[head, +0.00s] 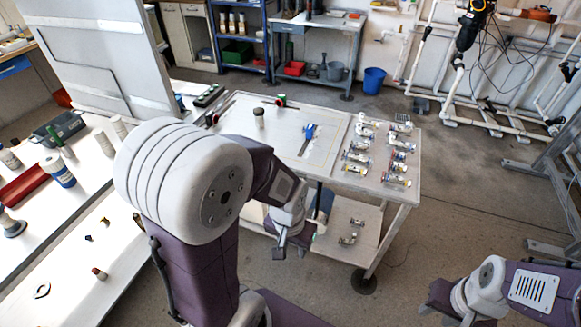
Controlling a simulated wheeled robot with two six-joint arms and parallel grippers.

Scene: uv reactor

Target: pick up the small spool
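I cannot pick out a small spool for certain at this size. A small upright piece with a dark top (259,117) stands on the cart top (325,170), and a small red-brown cylinder (99,273) is on the white bench at the left; either is too small to identify. My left gripper (299,238) hangs in front of the cart's near edge, below the top. Its fingers look apart with nothing visible between them. My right gripper (440,303) is at the lower right over the floor, apart from the cart; its fingers are not clear.
Several small metal and yellow fittings (357,157) cover the cart top's right part. A blue-handled tool (308,135) lies near its middle. A large panel (100,50) stands on the left bench. Floor right of the cart is clear.

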